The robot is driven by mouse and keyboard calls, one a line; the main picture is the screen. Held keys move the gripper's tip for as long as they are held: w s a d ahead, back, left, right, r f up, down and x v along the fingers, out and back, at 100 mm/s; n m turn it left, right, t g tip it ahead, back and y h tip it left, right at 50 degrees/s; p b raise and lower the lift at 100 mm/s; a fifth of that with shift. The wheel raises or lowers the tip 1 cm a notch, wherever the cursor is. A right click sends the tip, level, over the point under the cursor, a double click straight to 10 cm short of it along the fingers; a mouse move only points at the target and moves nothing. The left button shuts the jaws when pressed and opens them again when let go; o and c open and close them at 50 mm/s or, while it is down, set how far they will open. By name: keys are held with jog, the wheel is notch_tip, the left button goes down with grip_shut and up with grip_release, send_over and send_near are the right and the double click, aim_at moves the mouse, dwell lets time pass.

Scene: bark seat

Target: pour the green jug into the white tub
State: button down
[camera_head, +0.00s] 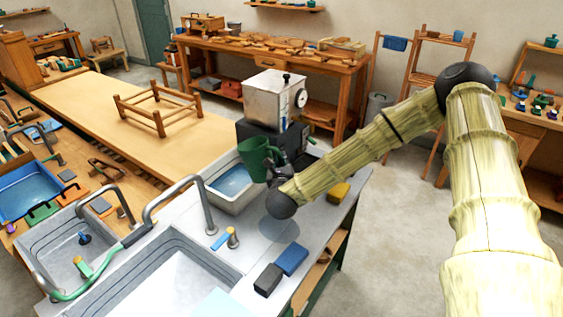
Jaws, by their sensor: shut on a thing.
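The green jug (254,158) is held above the right side of the white tub (214,205). My gripper (274,165) is shut on the jug at its right side; the fingers are small and dark, and partly hidden by my wrist. The jug looks close to upright, with its rim at the top. Its contents cannot be seen. The tub stands on the grey counter and holds blue liquid. The jug hides part of the tub's far right rim. No stream shows between jug and tub.
A steel box with a dial (275,98) stands on a dark base just behind the jug. A curved tap (180,182) rises left of the tub, beside a sink (170,270). Blue (292,259) and dark (267,280) blocks and a yellow block (339,192) lie on the counter.

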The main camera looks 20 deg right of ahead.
jog(key=shift+r+n+g+p, duration=0.5)
jog(key=shift+r+n+p, duration=0.1)
jog(key=shift+r+p, duration=0.85)
dwell(0.6)
jog(key=shift+w+a+r+n+g+p, duration=0.15)
jog(key=shift+r+n+p, duration=0.05)
jog(key=shift+r+p, duration=0.3)
jog(key=shift+w+a+r+n+g+p, duration=0.1)
jog(key=shift+w+r+n+g+p, duration=0.1)
jog(key=shift+r+p, duration=0.25)
jog(key=shift+w+a+r+n+g+h, duration=0.25)
jog(key=shift+w+a+r+n+g, duration=0.25)
jog(key=shift+r, duration=0.8)
jog(key=shift+w+a+r+n+g+h, duration=0.2)
jog(key=shift+w+r+n+g, duration=0.35)
jog(key=shift+r, duration=0.8)
jog(key=shift+w+a+r+n+g+h, duration=0.3)
jog(key=shift+r+n+g, duration=0.4)
jog(key=shift+r, duration=0.6)
dwell(1.1)
